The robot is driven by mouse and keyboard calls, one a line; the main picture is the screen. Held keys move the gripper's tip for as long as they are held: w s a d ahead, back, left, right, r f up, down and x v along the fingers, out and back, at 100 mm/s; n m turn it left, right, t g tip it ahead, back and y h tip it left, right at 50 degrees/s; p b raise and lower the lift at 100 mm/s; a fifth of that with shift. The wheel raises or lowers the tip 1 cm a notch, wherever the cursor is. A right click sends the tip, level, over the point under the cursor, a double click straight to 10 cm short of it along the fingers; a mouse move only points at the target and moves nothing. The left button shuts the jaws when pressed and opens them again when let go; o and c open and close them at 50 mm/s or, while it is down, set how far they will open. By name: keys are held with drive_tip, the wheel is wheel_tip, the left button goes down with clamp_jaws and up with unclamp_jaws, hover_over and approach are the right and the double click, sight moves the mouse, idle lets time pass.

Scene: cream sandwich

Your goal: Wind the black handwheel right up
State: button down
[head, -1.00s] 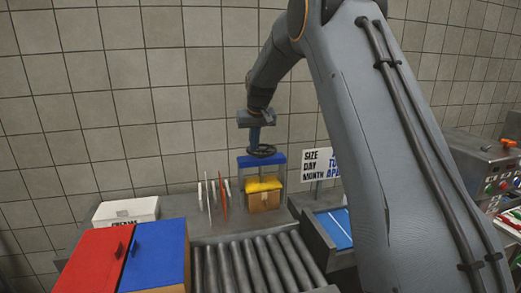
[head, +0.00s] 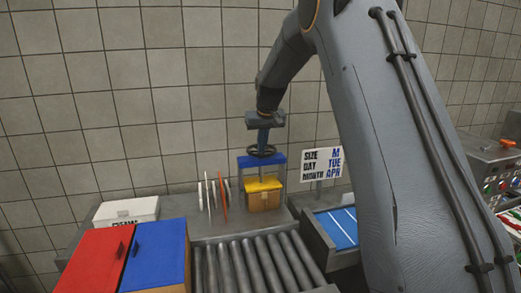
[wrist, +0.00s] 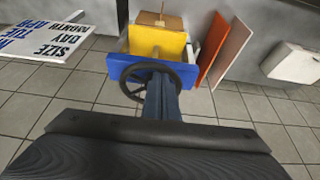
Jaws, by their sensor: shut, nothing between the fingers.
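The black handwheel (head: 261,151) sits on top of a blue press frame (head: 252,163) in the head view. Under the frame is a yellow plate (head: 262,184) above a brown box (head: 264,201). In the wrist view the shut fingers (wrist: 161,85) overlap the inside of the wheel's rim. I cannot tell whether they touch the rim or a spoke.
Thin upright boards (head: 223,198) stand left of the press. A white box (head: 126,211), red lid (head: 97,258) and blue lid (head: 156,255) are further left. Rollers (head: 255,265) lie in front. A sign (head: 322,163) stands to the right, before a control panel (head: 497,165).

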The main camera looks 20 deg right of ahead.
sight(273, 149)
drive_tip(key=shift+d, duration=0.15)
drive_tip(key=shift+d, duration=0.95)
drive_tip(key=shift+w+d, duration=0.2)
drive_tip(key=shift+d, duration=0.5)
drive_tip(key=shift+w+d, duration=0.1)
drive_tip(key=shift+d, duration=0.2)
drive_tip(key=shift+w+d, duration=0.75)
drive_tip(key=shift+w, duration=0.05)
